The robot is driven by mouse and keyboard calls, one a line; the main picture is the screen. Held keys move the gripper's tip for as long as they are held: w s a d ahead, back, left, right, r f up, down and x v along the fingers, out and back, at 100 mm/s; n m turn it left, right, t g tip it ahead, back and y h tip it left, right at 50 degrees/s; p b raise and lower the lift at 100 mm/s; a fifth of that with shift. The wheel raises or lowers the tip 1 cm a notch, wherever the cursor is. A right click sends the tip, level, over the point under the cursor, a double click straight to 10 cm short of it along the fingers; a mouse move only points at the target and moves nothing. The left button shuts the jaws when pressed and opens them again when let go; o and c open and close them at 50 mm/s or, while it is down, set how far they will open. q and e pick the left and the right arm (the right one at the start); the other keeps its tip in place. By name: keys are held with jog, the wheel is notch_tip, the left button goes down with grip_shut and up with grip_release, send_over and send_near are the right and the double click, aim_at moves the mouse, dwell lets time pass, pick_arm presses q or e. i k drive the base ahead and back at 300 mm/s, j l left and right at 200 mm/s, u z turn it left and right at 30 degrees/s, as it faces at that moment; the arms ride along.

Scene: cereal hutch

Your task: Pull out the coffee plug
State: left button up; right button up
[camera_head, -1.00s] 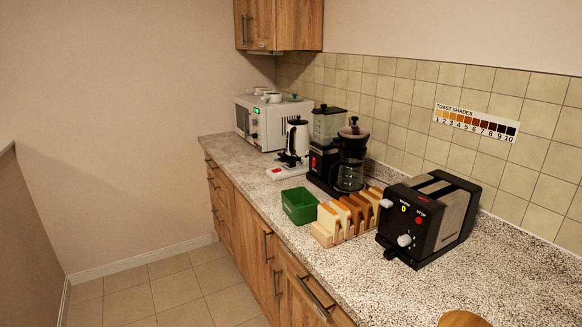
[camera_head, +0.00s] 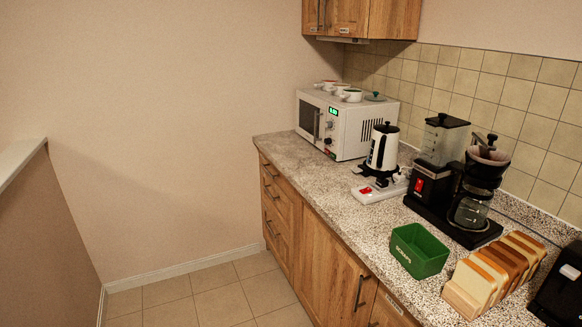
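The black coffee maker (camera_head: 433,185) stands on the counter at the right, with a clear tank, a red switch and a glass carafe (camera_head: 470,211) under a filter cone. A thin dark line, perhaps its cord, runs along the counter by the wall to the right of it. I cannot make out a plug or a socket for it. Neither of my grippers is in view.
The counter (camera_head: 335,196) also holds a white microwave (camera_head: 350,125) with cups on top, a white kettle (camera_head: 382,150) on a stand, a green bin (camera_head: 418,251), a toast rack (camera_head: 495,275) and a black toaster (camera_head: 562,290). The tiled floor (camera_head: 215,293) at the left is clear.

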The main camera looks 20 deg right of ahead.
aim_at(383, 183)
jog(key=i+j+u, duration=0.15)
jog(key=i, duration=0.95)
jog(key=i+z, duration=0.25)
jog(key=z, duration=0.2)
jog(key=i+j+z, duration=0.2)
jog(key=z, duration=0.2)
jog(key=i+j+z, duration=0.25)
jog(key=z, duration=0.2)
jog(key=i+j+z, duration=0.2)
jog(key=z, duration=0.25)
jog(key=i+j+z, duration=0.1)
jog(key=j+z, duration=1.15)
jog(key=i, duration=0.05)
